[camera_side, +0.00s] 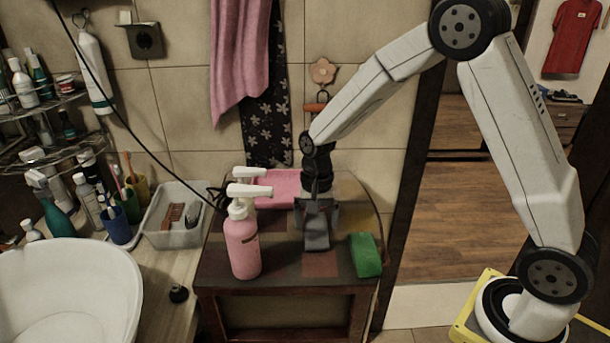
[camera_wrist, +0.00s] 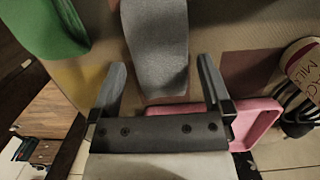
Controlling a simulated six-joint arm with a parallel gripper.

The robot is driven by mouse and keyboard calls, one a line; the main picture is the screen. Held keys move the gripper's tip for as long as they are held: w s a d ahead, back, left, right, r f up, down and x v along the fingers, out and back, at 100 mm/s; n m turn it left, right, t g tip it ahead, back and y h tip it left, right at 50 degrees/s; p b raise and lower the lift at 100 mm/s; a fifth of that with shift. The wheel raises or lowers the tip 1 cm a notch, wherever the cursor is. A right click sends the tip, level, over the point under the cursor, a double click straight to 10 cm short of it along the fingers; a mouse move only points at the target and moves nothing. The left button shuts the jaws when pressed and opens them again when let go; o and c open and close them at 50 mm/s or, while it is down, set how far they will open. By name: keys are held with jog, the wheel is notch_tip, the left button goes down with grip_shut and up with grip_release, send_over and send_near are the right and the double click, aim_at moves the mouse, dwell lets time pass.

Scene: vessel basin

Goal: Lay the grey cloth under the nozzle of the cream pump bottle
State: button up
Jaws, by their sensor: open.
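The grey cloth (camera_side: 317,239) lies on the small wooden table, below my gripper (camera_side: 318,208). In the wrist view the cloth (camera_wrist: 156,45) runs as a strip between the two spread fingers of my gripper (camera_wrist: 163,75), which is open. I cannot tell whether the fingers touch the cloth. A cream bottle with dark red lettering (camera_wrist: 304,66) shows at the right edge of the wrist view, apart from the cloth. In the side view a white pump head (camera_side: 251,173) shows behind the pink pump bottle, and the body under it is hidden.
The pink pump bottle (camera_side: 243,245) stands left of the cloth. A green sponge (camera_side: 366,255) lies to its right. A pink tray (camera_side: 281,187) is behind, near the wall. A clear bin (camera_side: 174,215) and a white basin (camera_side: 65,290) are farther left.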

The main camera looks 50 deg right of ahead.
aim_at(316, 221)
notch_tip(316, 221, up, 11)
jog(key=w+d, duration=0.1)
dwell(0.4)
jog(key=shift+f, duration=0.15)
dwell(0.4)
jog(key=s+f+n+t, duration=0.1)
jog(key=s+f+n, duration=0.1)
jog(key=s+n, duration=0.1)
jog(key=s+f+n+t, duration=0.1)
jog(key=s+f+n, duration=0.1)
jog(key=s, duration=0.4)
jog(key=s+f+n+t+h, duration=0.1)
jog(key=s+f+n, duration=0.1)
jog(key=s+n, duration=0.2)
jog(key=shift+s+d+f+t, duration=0.1)
jog(key=shift+s+f+t, duration=0.15)
jog(key=shift+s+t, duration=0.25)
jog(key=w+m+g, duration=0.1)
jog(key=w+m, duration=0.2)
jog(key=w, duration=0.2)
jog(key=w+r+m+g+y, duration=0.1)
jog(key=w+m+g, duration=0.1)
jog(key=w, duration=0.3)
jog(key=w+m+g+y, duration=0.1)
jog(key=w+m+g, duration=0.1)
jog(key=w+m, duration=0.2)
jog(key=shift+w+d+r, duration=0.2)
jog(key=shift+w+r, duration=0.2)
jog(key=shift+w, duration=0.05)
jog(key=shift+f, duration=0.1)
